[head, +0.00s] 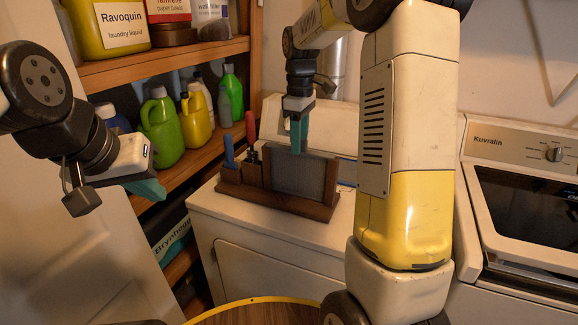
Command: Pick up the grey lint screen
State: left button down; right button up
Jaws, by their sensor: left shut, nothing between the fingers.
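The grey lint screen (300,178) stands upright in a wooden rack (290,205) on top of a white appliance. My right gripper (298,152) points down over the screen, with its teal fingertips at the screen's top edge. I see its fingers nearly edge-on, so I cannot tell whether they are apart or whether they touch the screen. My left gripper (153,190) is at the left, shut and empty, well away from the rack. The screen's lower edge is hidden in the rack.
The rack also holds a blue-handled tool (229,150) and a red-handled tool (250,128) left of the screen. Wooden shelves with several bottles (194,120) stand at the left. A second white appliance (520,200) is at the right. A round wooden top (260,314) is in front.

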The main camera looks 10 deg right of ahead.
aim_at(299, 169)
notch_tip(299, 169, down, 4)
jog(key=shift+s+r, duration=0.1)
jog(key=shift+r, duration=0.05)
grip_shut()
dwell(1.4)
